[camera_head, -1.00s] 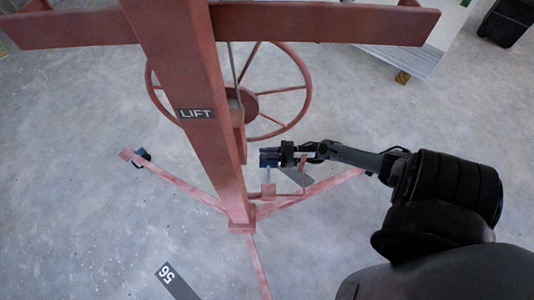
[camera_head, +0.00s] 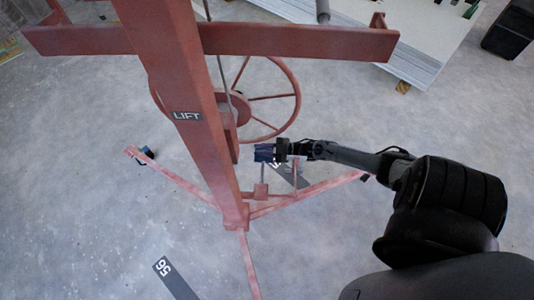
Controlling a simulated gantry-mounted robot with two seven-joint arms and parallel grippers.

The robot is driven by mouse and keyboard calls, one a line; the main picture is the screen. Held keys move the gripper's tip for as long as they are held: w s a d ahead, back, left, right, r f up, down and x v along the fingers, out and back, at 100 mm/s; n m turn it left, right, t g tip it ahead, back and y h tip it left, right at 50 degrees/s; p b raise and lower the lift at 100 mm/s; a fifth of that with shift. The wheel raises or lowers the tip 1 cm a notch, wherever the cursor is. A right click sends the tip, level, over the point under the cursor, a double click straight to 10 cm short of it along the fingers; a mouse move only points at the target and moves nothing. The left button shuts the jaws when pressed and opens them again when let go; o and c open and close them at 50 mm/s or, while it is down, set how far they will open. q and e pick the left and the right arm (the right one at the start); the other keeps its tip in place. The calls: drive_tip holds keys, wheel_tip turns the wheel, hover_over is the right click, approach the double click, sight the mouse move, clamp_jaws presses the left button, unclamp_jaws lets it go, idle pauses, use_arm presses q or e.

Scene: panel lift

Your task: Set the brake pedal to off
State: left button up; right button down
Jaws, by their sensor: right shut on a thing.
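The red panel lift (camera_head: 183,80) stands upright at left centre with a "LIFT" label on its post. The brake pedal (camera_head: 261,190) appears as a small red block by the post's base, with a thin rod rising from it and a red bar beside it. My right gripper (camera_head: 264,153) comes in from the right, just right of the post, above the block. Its jaws are shut at the upper end of this pedal assembly; the fingers hide the exact contact. My left gripper is not in view.
A red handwheel (camera_head: 299,97) is behind the post. The lift's legs (camera_head: 325,186) spread over the floor, with a blue-and-black caster (camera_head: 148,153) at left. Stacked panels (camera_head: 425,60) and a black box (camera_head: 512,28) are at the upper right. The right foreground floor is partly hidden by my arm.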

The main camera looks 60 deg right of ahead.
sight(262, 161)
drive_tip(key=r+n+p, duration=0.1)
drive_tip(key=r+p, duration=0.1)
drive_tip(key=a+r+n+p, duration=0.1)
drive_tip(key=r+n+p, duration=0.1)
drive_tip(key=s+a+r+n+p, duration=0.1)
drive_tip(key=r+p, duration=0.1)
drive_tip(key=shift+n, duration=0.3)
drive_tip(key=shift+s+a+r+p, duration=0.2)
drive_tip(key=shift+a+r+p, duration=0.2)
drive_tip(key=shift+p, duration=0.25)
drive_tip(key=shift+w+r, duration=0.1)
drive_tip(key=c, duration=1.3)
unclamp_jaws()
drive_tip(key=shift+o, duration=0.5)
